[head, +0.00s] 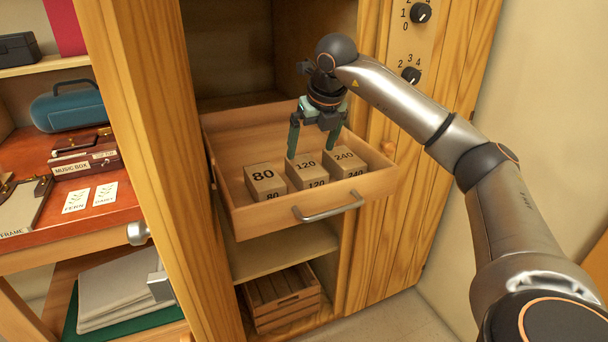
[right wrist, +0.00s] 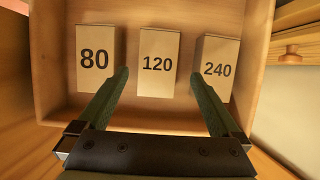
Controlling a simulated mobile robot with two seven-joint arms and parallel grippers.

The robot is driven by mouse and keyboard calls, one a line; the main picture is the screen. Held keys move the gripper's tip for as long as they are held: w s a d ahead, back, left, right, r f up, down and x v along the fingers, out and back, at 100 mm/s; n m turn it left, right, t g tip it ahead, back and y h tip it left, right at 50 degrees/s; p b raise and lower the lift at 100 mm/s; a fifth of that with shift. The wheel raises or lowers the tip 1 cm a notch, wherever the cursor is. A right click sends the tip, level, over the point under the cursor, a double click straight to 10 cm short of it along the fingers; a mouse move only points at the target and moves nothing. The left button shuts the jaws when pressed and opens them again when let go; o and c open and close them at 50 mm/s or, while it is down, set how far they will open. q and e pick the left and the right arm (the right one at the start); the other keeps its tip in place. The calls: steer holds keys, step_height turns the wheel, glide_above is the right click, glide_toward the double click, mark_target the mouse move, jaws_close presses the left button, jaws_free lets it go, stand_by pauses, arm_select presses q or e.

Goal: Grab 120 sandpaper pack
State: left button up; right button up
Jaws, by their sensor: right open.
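The 120 sandpaper pack (head: 306,169) is a tan block standing in the open drawer (head: 276,228), between the 80 pack (head: 265,180) and the 240 pack (head: 344,162). My right gripper (head: 317,153) is open above the drawer, its green fingers pointing down at the packs. In the right wrist view the 120 pack (right wrist: 158,62) lies ahead between the two fingertips (right wrist: 159,72), with the 80 pack (right wrist: 98,58) to the left and the 240 pack (right wrist: 215,68) to the right. I cannot tell whether the fingers touch any pack. My left gripper is not clearly seen.
The drawer has a metal handle (head: 328,210) at its front. A wooden crate (head: 282,297) sits on the shelf below. At left, a red-topped desk (head: 118,209) holds a music box, cards and a blue case (head: 68,106). The drawer's back is empty.

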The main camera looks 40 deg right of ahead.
mark_target(307, 166)
steer(key=shift+x, duration=1)
steer(key=shift+a+b+x, duration=0.1)
steer(key=shift+b+x, duration=0.1)
steer(key=shift+x, duration=1.15)
steer(key=shift+a+b+x, duration=0.15)
steer(key=shift+x, duration=1.2)
steer(key=shift+s+f, duration=0.15)
steer(key=shift+f, duration=0.15)
steer(key=c, duration=1.3)
steer(key=shift+c, duration=0.5)
steer(key=shift+r, duration=0.15)
